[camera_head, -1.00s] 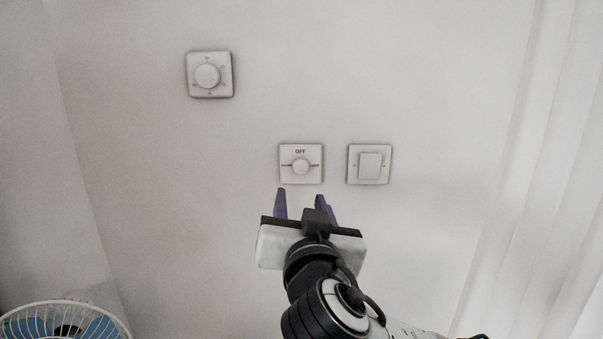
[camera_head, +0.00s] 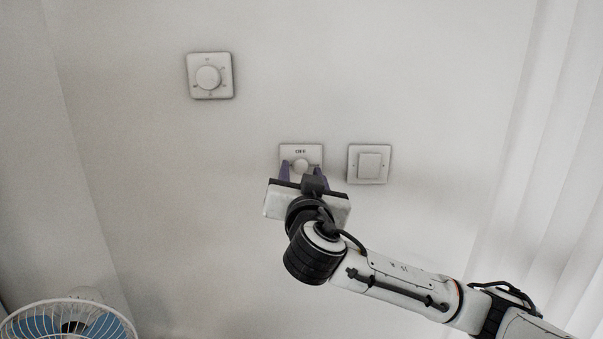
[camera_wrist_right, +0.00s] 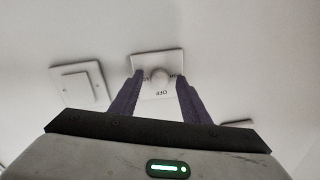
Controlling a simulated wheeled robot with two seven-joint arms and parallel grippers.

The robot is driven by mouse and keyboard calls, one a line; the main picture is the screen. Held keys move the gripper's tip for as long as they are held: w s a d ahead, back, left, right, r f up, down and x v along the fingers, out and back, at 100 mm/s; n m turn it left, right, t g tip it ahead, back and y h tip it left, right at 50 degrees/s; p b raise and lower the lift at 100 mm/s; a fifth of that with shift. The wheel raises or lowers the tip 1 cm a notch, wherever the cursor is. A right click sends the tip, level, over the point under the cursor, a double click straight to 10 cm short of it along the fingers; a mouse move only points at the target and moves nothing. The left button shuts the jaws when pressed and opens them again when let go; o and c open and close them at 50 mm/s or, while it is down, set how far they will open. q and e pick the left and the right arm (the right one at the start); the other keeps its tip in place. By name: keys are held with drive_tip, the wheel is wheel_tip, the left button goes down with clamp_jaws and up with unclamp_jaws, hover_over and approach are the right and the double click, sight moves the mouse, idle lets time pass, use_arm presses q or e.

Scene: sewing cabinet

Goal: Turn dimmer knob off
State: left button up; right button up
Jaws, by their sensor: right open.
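The dimmer (camera_head: 301,152) is a white square plate marked OFF above a round white knob (camera_head: 301,165), on the wall at the centre of the head view. In the right wrist view the plate (camera_wrist_right: 157,61) appears upside down, with the knob (camera_wrist_right: 159,77) between my fingers. My right gripper (camera_head: 302,170) is open. Its two purple fingers stand on either side of the knob, and I see no clear contact. The right gripper also shows in the right wrist view (camera_wrist_right: 160,84). The left gripper is not in view.
A square rocker switch (camera_head: 368,164) sits just right of the dimmer. Another round-knob plate (camera_head: 209,76) is higher at the left. A blue-bladed fan (camera_head: 70,322) stands at lower left, and white curtains (camera_head: 545,150) hang at right. The wall between is bare.

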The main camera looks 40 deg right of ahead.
drive_tip(key=c, duration=1.1)
drive_tip(key=shift+o, duration=0.2)
drive_tip(key=shift+f, duration=0.15)
